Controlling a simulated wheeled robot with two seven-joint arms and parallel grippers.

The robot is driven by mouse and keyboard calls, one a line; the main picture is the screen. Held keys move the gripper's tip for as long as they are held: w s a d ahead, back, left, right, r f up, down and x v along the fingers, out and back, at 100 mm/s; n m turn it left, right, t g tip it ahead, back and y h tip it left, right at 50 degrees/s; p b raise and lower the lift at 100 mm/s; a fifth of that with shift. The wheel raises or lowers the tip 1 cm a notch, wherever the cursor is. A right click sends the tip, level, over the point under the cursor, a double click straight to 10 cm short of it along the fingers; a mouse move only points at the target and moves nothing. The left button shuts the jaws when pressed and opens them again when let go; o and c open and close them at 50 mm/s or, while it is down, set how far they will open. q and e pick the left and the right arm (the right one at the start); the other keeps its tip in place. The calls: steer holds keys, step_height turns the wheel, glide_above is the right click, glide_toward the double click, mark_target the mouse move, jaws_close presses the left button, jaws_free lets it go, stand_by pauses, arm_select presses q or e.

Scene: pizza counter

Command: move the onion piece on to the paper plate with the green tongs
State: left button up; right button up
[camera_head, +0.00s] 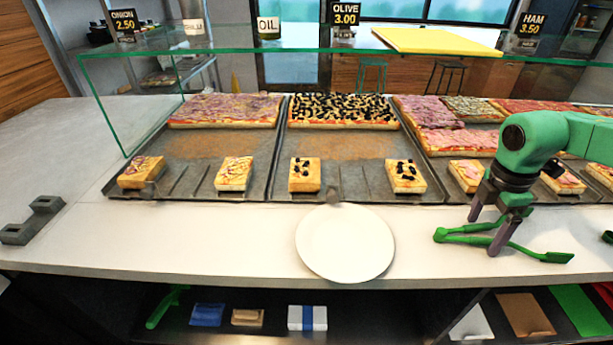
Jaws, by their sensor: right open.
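The white paper plate (345,243) lies empty on the counter front, in the middle. Two small onion pieces (141,172) (234,174) lie at the front of the left tray, below the large onion pizza slab (225,110). The green tongs (540,254) lie on the counter to the right of the plate, their arms spread to the left. My right gripper (487,230) is open and points down at the tongs. Its fingers appear on either side of one tong arm; contact cannot be told. My left gripper is out of view.
A glass guard (300,42) runs above the trays. The olive tray (345,193) is behind the plate, with ham pizza trays to the right. A grey bracket (32,220) sits at the counter's left. The counter between bracket and plate is clear.

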steer(key=shift+f, duration=0.4)
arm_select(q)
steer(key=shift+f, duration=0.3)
arm_select(e)
steer(key=shift+r, duration=0.15)
steer(key=c, duration=0.7)
arm_select(q)
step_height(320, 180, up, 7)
steer(key=p, duration=0.7)
arm_select(e)
step_height(320, 180, up, 12)
